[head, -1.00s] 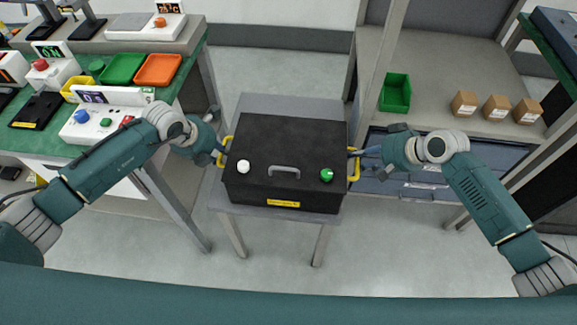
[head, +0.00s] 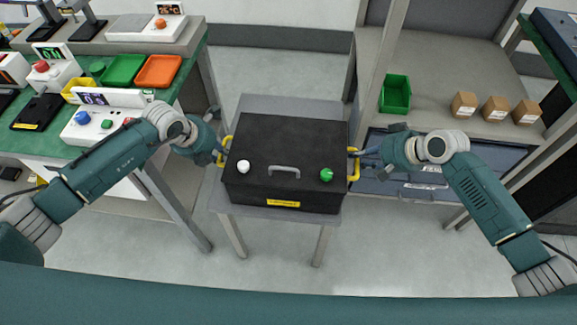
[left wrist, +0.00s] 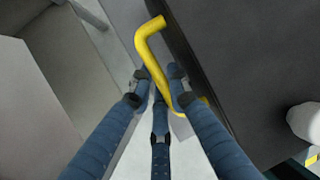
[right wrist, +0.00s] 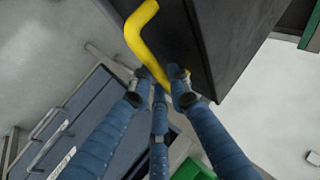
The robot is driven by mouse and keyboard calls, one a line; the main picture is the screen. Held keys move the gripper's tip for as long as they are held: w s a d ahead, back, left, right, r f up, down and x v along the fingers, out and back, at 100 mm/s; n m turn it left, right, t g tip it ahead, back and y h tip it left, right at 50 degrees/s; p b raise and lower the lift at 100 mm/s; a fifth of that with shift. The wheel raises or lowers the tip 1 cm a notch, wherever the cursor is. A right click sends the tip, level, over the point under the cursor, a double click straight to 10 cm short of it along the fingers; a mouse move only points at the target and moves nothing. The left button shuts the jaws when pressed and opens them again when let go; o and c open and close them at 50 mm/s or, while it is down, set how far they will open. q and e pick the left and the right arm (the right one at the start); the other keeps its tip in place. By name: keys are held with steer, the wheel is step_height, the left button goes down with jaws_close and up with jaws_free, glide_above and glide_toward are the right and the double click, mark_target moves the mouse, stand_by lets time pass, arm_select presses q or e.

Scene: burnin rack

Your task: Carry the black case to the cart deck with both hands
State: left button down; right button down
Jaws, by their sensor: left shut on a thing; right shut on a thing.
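The black case (head: 285,150) is level in the middle of the head view, over a small grey table (head: 290,104). I cannot tell whether it touches the tabletop. Its lid has a grey handle, a white knob (head: 243,167) and a green knob (head: 326,175). My left gripper (head: 221,156) is shut on the yellow left handle (left wrist: 152,52). My right gripper (head: 353,156) is shut on the yellow right handle (right wrist: 141,40). Both wrist views show the fingers around the handle bars, close to the case sides. I cannot identify the cart deck.
A green-topped bench (head: 45,146) with trays and button boxes stands at the left. A grey shelf unit (head: 440,112) with a green bin (head: 396,93) and several small brown boxes stands at the right. The floor in front of the table is clear.

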arm_select(q)
steer(key=shift+r+p, duration=2)
steer(key=shift+r, duration=0.35)
steer(key=shift+f, duration=0.1)
